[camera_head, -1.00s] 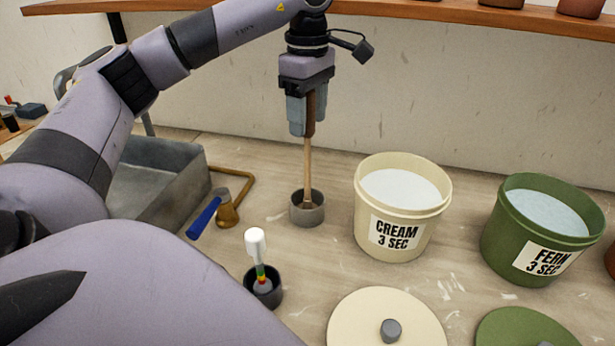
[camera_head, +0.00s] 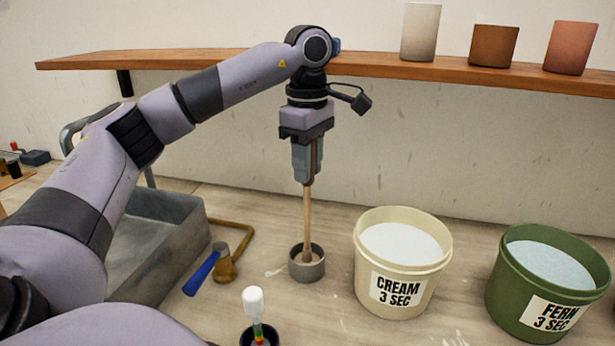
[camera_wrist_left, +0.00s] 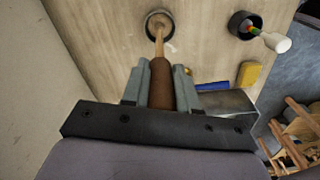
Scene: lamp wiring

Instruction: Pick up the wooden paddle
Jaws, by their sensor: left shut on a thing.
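The wooden paddle (camera_head: 308,215) stands upright, with a pale shaft and a brown handle. Its lower end is inside a small grey cup (camera_head: 307,271) on the table. My left gripper (camera_head: 308,181) points straight down and is shut on the brown handle, above the cup. In the left wrist view, the paddle's handle (camera_wrist_left: 161,85) lies between the two grey fingers, and the shaft runs into the cup (camera_wrist_left: 159,15). The paddle's very tip is hidden in the cup. My right gripper is not in view.
A cream bucket (camera_head: 399,258) and a green bucket (camera_head: 553,285) stand right of the cup. Left are a grey trough (camera_head: 180,245) and a blue-handled tool (camera_head: 203,273). A dark cup with a white-topped stick (camera_head: 254,310) is in front. A wall shelf (camera_head: 420,69) holds pots.

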